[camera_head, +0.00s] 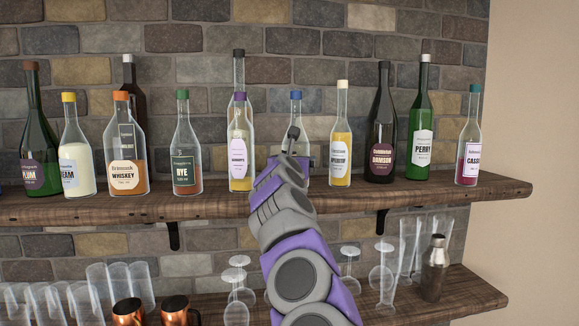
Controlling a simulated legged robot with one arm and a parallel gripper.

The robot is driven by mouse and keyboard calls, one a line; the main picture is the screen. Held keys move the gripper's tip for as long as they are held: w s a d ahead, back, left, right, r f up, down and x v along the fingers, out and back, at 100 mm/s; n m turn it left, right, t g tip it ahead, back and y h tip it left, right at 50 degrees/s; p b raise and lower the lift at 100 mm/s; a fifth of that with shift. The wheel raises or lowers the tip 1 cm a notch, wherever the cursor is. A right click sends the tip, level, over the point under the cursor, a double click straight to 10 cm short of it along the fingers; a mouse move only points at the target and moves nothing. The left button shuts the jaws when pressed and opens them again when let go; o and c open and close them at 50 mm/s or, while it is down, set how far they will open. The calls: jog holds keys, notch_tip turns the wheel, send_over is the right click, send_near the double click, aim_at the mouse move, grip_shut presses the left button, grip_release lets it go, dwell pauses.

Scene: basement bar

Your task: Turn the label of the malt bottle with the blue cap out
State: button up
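A clear bottle with a blue cap (295,97) stands upright on the upper wooden shelf, near the middle of the picture. My arm reaches up in front of it and hides most of its body. Its label is not readable; I cannot tell which way it faces. My gripper (294,138) is at the bottle's height, in line with it. I cannot tell whether the fingers are open or shut, or whether they touch the bottle.
The shelf (350,197) holds close neighbours: a purple-capped bottle (239,150) to the left and a yellow bottle with a cream cap (341,150) to the right. More bottles line both sides. Glasses, copper mugs (176,311) and a shaker (435,268) stand on the lower shelf.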

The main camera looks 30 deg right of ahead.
jog(key=shift+a, duration=0.1)
jog(key=shift+s+d, duration=0.1)
jog(key=shift+d, duration=0.1)
jog(key=shift+s+d, duration=0.1)
jog(key=shift+d, duration=0.2)
jog(key=shift+c, duration=0.4)
jog(key=c, duration=0.7)
jog(key=shift+a+n+y, duration=0.1)
jog(key=shift+n+y, duration=0.2)
jog(key=shift+y, duration=0.1)
jog(key=shift+r+n+t+y+p, duration=0.1)
jog(key=shift+n+t+y+p, duration=0.25)
jog(key=shift+t+p, duration=0.2)
jog(key=shift+n+t+y+p, duration=0.25)
jog(key=shift+n+y+p, duration=0.2)
jog(key=shift+y+p, duration=0.25)
